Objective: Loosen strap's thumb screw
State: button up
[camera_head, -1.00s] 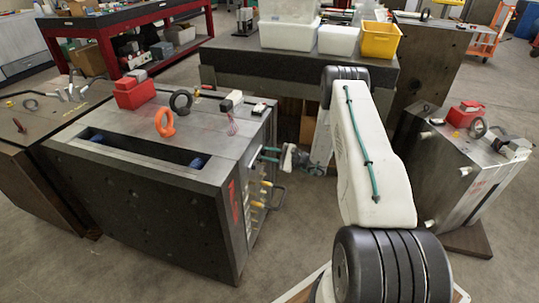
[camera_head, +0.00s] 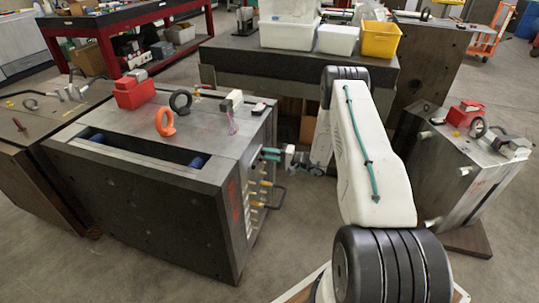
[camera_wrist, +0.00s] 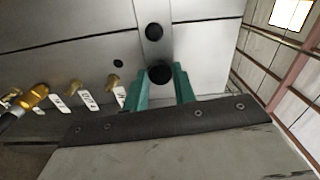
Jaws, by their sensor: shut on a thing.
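The strap (camera_wrist: 155,50) is a pale metal bar running down the grey side face of the mould base in the wrist view. It carries two round black knobs. The upper knob (camera_wrist: 154,31) stands free. The lower one, a thumb screw (camera_wrist: 160,73), sits between the teal fingertips of my gripper (camera_wrist: 161,84), which is shut on it. In the head view my gripper (camera_head: 271,154) is at the right side face of the large dark mould base (camera_head: 140,205). The strap and knobs cannot be made out there.
Brass fittings (camera_wrist: 75,88) with white tags sit left of the fingers in the wrist view. An orange lifting ring (camera_head: 165,122) and a red box (camera_head: 134,93) stand on the mould base. Another mould base (camera_head: 455,165) stands to the right. Floor between them is open.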

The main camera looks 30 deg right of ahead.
jog(key=shift+n, duration=2.2)
jog(key=o, duration=1)
jog(key=shift+w, duration=0.1)
jog(key=v, duration=0.7)
jog(key=shift+s+d, duration=0.25)
jog(key=shift+s, duration=0.1)
